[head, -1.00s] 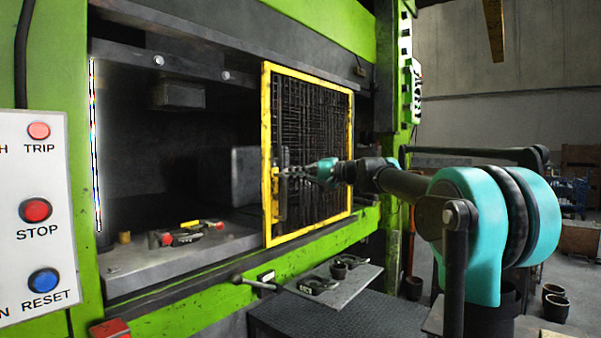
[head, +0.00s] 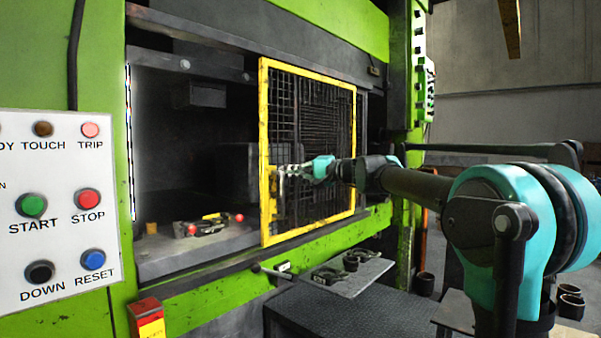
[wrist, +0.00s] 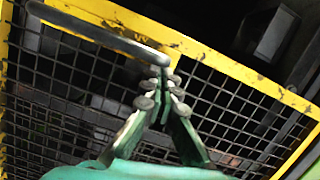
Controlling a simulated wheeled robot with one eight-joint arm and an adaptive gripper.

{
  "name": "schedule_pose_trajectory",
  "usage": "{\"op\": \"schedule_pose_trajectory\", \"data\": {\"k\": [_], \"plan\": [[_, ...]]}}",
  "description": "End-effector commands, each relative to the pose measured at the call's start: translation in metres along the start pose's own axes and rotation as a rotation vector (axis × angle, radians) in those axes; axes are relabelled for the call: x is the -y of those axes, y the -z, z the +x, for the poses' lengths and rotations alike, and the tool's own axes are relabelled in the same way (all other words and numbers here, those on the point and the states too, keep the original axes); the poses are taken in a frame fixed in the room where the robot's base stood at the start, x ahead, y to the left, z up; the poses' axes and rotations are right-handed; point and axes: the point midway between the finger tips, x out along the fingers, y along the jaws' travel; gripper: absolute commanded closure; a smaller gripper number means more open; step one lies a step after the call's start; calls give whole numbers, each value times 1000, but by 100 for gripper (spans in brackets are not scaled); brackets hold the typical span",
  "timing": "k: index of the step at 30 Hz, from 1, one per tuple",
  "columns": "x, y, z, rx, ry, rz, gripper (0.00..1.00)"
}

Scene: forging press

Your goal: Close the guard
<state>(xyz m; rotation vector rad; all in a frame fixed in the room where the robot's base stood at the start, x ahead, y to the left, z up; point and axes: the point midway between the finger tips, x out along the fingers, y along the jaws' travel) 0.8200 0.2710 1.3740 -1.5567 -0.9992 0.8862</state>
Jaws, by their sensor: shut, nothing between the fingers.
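The guard (head: 294,76) is a yellow-framed panel of dark wire mesh across the right part of the press opening. To its left the opening is uncovered. A grey bar handle (wrist: 100,36) runs along the guard's yellow frame in the wrist view. My gripper (head: 281,173) is at the guard's left upright in the head view. In the wrist view my gripper (wrist: 158,84) has its fingertips together, empty, close to the end of the handle and in front of the mesh. I cannot tell whether they touch the handle.
A control panel (head: 60,160) with coloured buttons is at the left. A red-ended tool (head: 212,226) lies on the press bed in the uncovered opening. A grey shelf (head: 350,281) with dark parts juts out below the guard. A red and yellow box (head: 147,318) is at lower left.

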Motion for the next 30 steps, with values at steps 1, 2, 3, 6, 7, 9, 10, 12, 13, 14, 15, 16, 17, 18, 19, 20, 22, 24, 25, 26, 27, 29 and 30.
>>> {"op": "schedule_pose_trajectory", "data": {"k": [1, 2, 3, 6, 7, 9, 10, 12, 13, 14, 15, 16, 17, 18, 19, 20, 22, 24, 25, 26, 27, 29, 30], "plan": [[4, -16, 7, 8, 1, 0, 100], [5, -25, 10, 8, 1, 0, 100], [8, -37, 14, 8, 1, 0, 100], [14, -71, 23, 10, 2, 0, 100], [16, -80, 26, 8, 1, 0, 100], [21, -105, 32, 10, 2, 0, 100], [23, -115, 34, 9, 2, -1, 100], [28, -140, 40, 11, 2, -1, 100], [30, -150, 43, 10, 2, -1, 100], [32, -160, 45, 10, 2, -1, 100], [35, -172, 48, 10, 2, -1, 100], [37, -182, 51, 11, 2, -1, 100], [39, -191, 53, 9, 2, -1, 100], [42, -203, 56, 9, 2, 0, 100], [44, -213, 58, 10, 2, 0, 100], [46, -222, 60, 11, 2, 0, 100], [50, -242, 65, 9, 2, -1, 100], [54, -262, 70, 10, 2, -2, 100], [55, -269, 72, 10, 2, -1, 100], [57, -276, 74, 9, 2, -1, 100], [59, -286, 76, 9, 2, 0, 100], [61, -299, 80, 8, 2, -1, 100], [63, -308, 82, 8, 2, -2, 100]]}}
